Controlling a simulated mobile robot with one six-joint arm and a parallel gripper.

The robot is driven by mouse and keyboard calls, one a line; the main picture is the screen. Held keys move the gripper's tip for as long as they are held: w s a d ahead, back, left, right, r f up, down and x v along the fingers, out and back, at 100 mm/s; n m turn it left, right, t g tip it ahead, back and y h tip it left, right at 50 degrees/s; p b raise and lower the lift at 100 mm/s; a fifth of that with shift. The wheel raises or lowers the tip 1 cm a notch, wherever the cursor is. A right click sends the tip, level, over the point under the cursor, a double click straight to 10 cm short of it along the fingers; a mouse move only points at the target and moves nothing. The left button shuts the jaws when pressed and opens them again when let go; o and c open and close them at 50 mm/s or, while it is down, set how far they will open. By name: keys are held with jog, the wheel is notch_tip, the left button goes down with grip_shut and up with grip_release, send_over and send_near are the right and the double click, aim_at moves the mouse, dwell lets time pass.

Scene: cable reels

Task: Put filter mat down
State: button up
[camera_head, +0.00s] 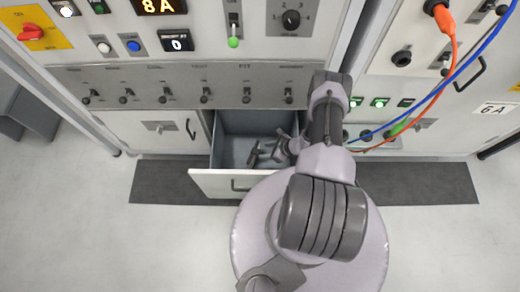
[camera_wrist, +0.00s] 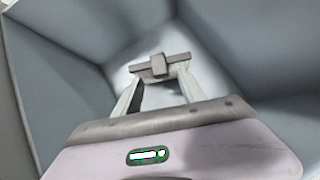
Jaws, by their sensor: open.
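My gripper (camera_head: 266,152) reaches down into an open drawer (camera_head: 228,150) below the control panel. In the wrist view, its two pale fingers (camera_wrist: 157,76) stand apart. A grey crossbar with a small square block (camera_wrist: 158,65) shows at the fingertips; I cannot tell whether it is part of the gripper or a separate thing. A pale patch shows between and beyond the fingers on the drawer floor. I cannot make out a filter mat for certain in either view.
Grey drawer walls (camera_wrist: 55,85) rise close around my gripper. The drawer's white front (camera_head: 212,184) juts over a dark floor strip (camera_head: 165,183). Orange (camera_head: 447,75) and blue (camera_head: 462,68) cables hang from the right cabinet, near my arm. Switches (camera_head: 165,95) line the panel above.

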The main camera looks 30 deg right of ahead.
jog(key=p+v, duration=0.1)
jog(key=v, duration=0.5)
jog(key=shift+p, duration=0.35)
jog(key=shift+d, duration=0.1)
